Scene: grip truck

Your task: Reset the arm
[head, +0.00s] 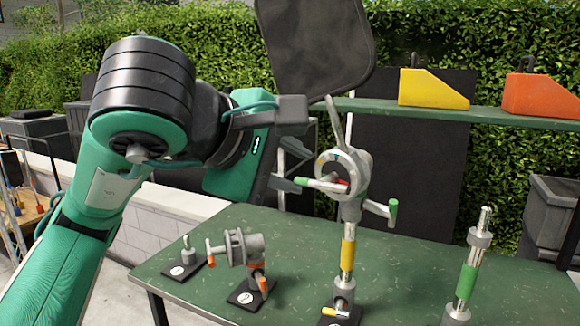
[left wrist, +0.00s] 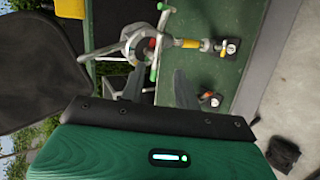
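My left arm reaches in from the left in the head view. Its gripper (head: 288,184) is over the table's back edge, beside the grip head (head: 345,170) on a stand with a yellow band (head: 347,255). In the left wrist view the two dark fingers (left wrist: 160,86) are apart, with nothing seen held between them. The grip head (left wrist: 145,42) with its green-tipped handles lies beyond them. A black flag panel (head: 315,45) rises from a rod at the grip head, and it also fills the left of the wrist view (left wrist: 35,75). My right gripper is not in view.
The green table (head: 420,240) also bears a small post (head: 187,255), an orange-banded clamp (head: 242,250) and a green-banded post (head: 468,275). Yellow (head: 432,88) and orange (head: 540,95) wedges sit on a shelf (head: 400,107) behind. Between the two tall posts the tabletop is clear.

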